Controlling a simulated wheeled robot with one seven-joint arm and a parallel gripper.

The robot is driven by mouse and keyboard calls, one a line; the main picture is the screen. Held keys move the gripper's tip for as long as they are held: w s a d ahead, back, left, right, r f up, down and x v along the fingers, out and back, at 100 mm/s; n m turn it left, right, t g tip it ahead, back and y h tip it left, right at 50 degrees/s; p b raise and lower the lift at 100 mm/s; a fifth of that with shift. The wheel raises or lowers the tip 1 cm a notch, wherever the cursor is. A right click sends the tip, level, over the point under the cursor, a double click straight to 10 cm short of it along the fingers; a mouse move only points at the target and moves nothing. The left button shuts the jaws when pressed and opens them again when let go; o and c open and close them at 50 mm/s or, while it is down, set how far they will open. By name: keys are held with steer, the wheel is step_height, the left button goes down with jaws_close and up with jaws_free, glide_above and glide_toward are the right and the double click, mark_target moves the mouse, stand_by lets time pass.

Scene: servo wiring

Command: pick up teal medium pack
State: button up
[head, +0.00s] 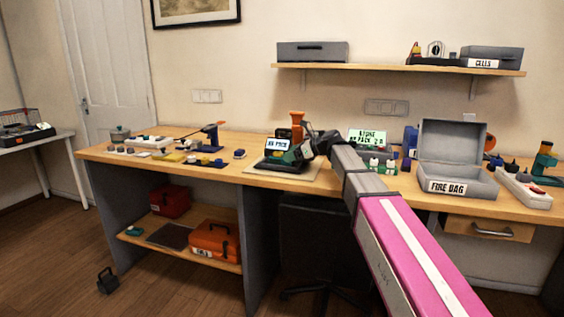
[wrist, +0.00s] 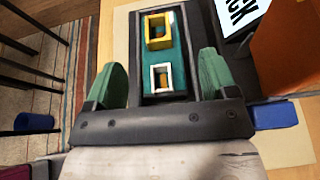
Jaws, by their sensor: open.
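My gripper (wrist: 159,62) is open, its two green fingers apart. Between them in the wrist view lies a teal surface (wrist: 164,73) in a dark frame, with a yellow square socket (wrist: 158,31) and a white one (wrist: 163,77) on it. I cannot tell whether this is the teal medium pack or part of a stand. No contact with the fingers is clear. In the head view my gripper (head: 307,150) is over the workbench beside a dark stand with a lit display (head: 278,144). My gripper hides part of what is there.
The stand is on a pale mat (head: 257,174) on the wooden workbench (head: 222,175). An orange device (head: 297,119) stands behind it. An open grey box labelled FIRE BAG (head: 457,186) is at the right. Small parts and tools crowd the left bench.

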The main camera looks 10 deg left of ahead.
steer(key=x, duration=0.2)
steer(key=shift+w+a+f, duration=0.1)
steer(key=shift+a+f, duration=0.15)
steer(key=shift+a, duration=0.1)
steer(key=c, duration=1.3)
steer(key=shift+r, duration=0.1)
